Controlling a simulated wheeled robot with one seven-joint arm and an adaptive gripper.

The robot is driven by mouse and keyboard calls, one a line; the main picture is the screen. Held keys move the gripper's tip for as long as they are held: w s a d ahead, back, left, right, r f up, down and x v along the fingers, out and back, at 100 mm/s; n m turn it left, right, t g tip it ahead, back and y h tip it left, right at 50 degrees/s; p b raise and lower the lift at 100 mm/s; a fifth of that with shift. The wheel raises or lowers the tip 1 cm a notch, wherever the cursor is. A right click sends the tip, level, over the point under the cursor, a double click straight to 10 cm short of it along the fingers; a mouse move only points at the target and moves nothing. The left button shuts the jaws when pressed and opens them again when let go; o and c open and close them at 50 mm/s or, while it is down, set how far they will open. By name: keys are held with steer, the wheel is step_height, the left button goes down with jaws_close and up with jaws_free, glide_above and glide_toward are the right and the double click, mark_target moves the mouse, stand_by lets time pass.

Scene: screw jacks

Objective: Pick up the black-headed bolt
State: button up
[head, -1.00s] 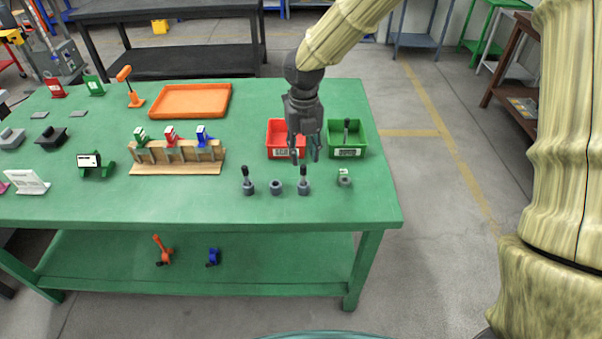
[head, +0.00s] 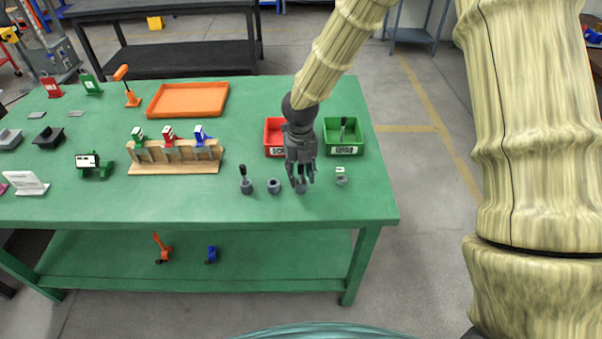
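Small dark bolts with black heads stand in grey round bases near the front right of the green table. One black-headed bolt (head: 243,172) stands upright in its base on the left, clear of my gripper. My gripper (head: 300,182) points down over another grey base (head: 301,188); its fingers surround the place of that base's bolt and largely hide it. The fingers look apart, but I cannot tell whether they touch the bolt. A third black-headed bolt (head: 343,127) stands in the green bin (head: 358,148).
A grey base without a bolt (head: 273,186) stands just left of my gripper, and another grey piece (head: 341,180) to its right. A red bin (head: 270,135) is behind. The wooden rack (head: 165,168) with clamps stands left.

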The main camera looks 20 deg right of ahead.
steer(key=shift+f, duration=0.4)
jaws_close()
steer(key=shift+r, duration=0.15)
